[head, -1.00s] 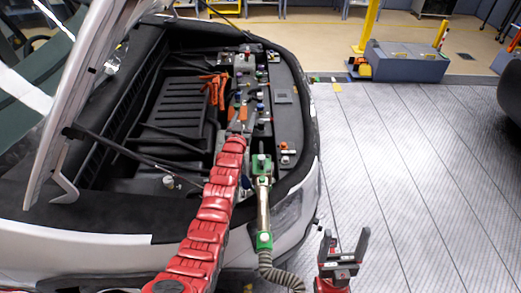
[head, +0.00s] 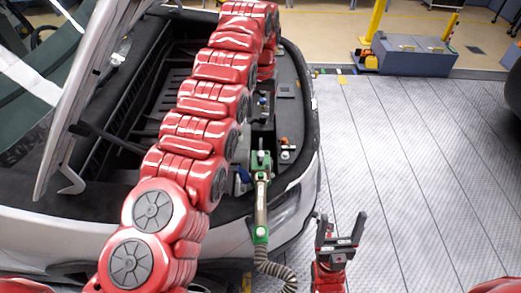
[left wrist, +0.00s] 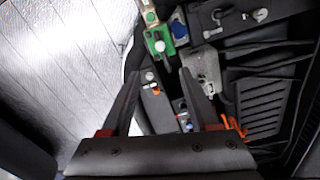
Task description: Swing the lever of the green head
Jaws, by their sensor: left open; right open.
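The green head (head: 260,164) sits at the front edge of the open car bay, joined to a metal tube with a green collar and a ribbed hose. It also shows at the top of the left wrist view (left wrist: 160,40), with a small pale knob on it; I cannot tell for sure which part is its lever. My left gripper (left wrist: 161,65) is open and empty, its fingers pointing towards the bay just short of the green head. My right gripper (head: 340,232) is open and empty, right of the hose.
The raised hood (head: 85,100) stands at the left. Orange cables (left wrist: 235,125), a blue cap (left wrist: 178,25) and several small fittings lie around the green head. The hose (head: 277,270) hangs in front of the car. The floor at the right is clear up to a grey box (head: 407,57).

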